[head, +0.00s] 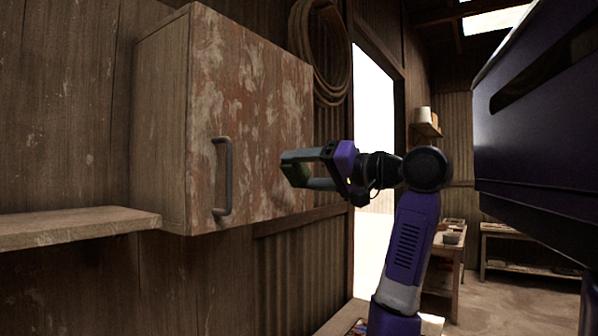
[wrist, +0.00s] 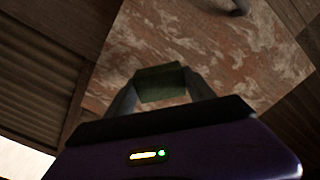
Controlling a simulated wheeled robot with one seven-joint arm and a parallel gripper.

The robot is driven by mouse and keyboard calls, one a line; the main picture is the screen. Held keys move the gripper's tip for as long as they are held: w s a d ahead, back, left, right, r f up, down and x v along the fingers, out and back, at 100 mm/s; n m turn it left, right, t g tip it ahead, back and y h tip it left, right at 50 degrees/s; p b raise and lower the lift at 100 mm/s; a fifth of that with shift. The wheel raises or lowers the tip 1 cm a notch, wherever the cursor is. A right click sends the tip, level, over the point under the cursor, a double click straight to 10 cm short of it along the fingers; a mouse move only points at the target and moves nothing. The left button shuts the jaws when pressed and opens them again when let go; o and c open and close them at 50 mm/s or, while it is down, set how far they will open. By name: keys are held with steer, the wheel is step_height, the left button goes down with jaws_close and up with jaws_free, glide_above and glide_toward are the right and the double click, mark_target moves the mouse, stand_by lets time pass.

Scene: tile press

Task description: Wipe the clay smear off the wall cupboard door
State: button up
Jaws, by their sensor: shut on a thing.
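The wall cupboard door (head: 255,110) is shut, with a grey bar handle (head: 226,178) near its left edge. Its face is reddish brown with pale, blotchy patches across much of it; I cannot tell which marks are the clay smear. The door also fills much of the wrist view (wrist: 215,55). My gripper (head: 290,170) is shut on a dark green block (wrist: 160,83), perhaps a sponge or pad, in front of the door's lower right part, right of the handle. I cannot tell whether the block touches the door.
A wooden shelf (head: 75,227) juts from the wall at the lower left. A coiled hose or rope (head: 320,55) hangs right of the cupboard. Beyond is a bright doorway (head: 372,120). A large dark purple body (head: 535,130) fills the upper right. Low tables (head: 450,262) stand behind.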

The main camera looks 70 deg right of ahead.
steer(key=shift+s, duration=0.1)
steer(key=shift+v, duration=1.3)
steer(key=shift+s+a, duration=0.1)
steer(key=shift+s, duration=0.05)
steer(key=shift+f, duration=0.1)
